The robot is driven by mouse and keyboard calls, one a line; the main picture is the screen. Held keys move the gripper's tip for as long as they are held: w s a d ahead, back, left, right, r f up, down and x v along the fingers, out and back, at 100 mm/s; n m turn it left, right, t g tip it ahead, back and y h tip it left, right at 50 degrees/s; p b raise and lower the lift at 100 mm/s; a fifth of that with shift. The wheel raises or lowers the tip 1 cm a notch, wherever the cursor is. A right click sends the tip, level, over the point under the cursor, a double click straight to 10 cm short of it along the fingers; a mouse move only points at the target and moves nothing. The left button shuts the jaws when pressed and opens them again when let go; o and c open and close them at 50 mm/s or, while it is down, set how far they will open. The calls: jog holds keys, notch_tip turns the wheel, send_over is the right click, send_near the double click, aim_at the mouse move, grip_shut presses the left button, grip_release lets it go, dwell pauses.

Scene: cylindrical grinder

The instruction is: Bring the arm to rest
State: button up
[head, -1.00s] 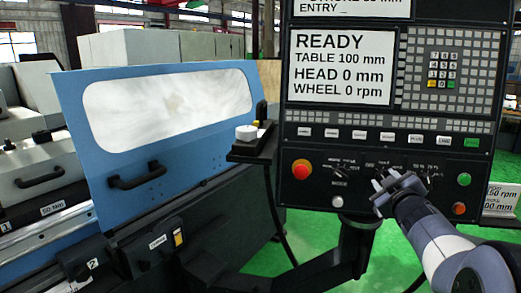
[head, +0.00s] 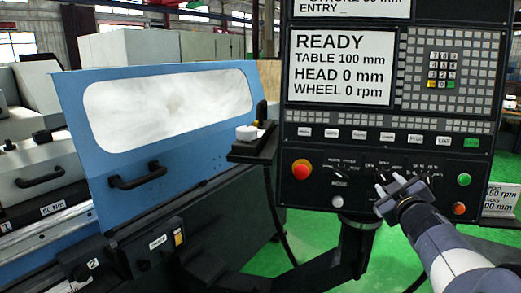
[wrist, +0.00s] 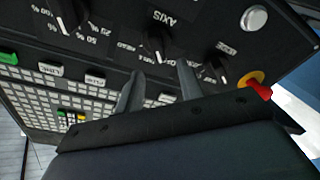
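My gripper (head: 382,199) is in front of the lower part of the black control panel (head: 400,150), by its row of rotary knobs. In the wrist view its two fingers (wrist: 160,74) stand apart with nothing between them, so it is open and empty. The panel's AXIS knob (wrist: 157,47) shows just beyond the fingers. The fingers look apart from the knobs, though the exact gap is hard to tell. My arm reaches in from the lower right of the head view.
A red emergency stop (head: 302,169) sits left of the knobs. The panel screen (head: 342,67) reads READY, wheel 0 rpm. The grinder's blue door (head: 75,110) with a window is at left. A small ledge carries a white round piece (head: 246,133). Green floor shows below.

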jog(key=w, duration=0.4)
jog(key=shift+d+f, duration=0.2)
jog(key=m+b, duration=0.1)
jog(key=m, duration=0.2)
jog(key=shift+r+h, duration=0.1)
jog(key=shift+h, duration=0.2)
jog(key=m+b, duration=0.1)
jog(key=m, duration=0.3)
jog(key=m+h+b, duration=0.1)
jog(key=m, duration=0.1)
jog(key=shift+s+d+b, duration=0.1)
jog(key=shift+d+b, duration=0.2)
jog(key=shift+b, duration=0.05)
jog(key=p, duration=0.1)
send_near(386, 177)
jog(key=s, duration=0.2)
jog(key=shift+s+a+r+h, duration=0.15)
jog(key=shift+s+a+h, duration=0.15)
jog(key=shift+a, duration=0.1)
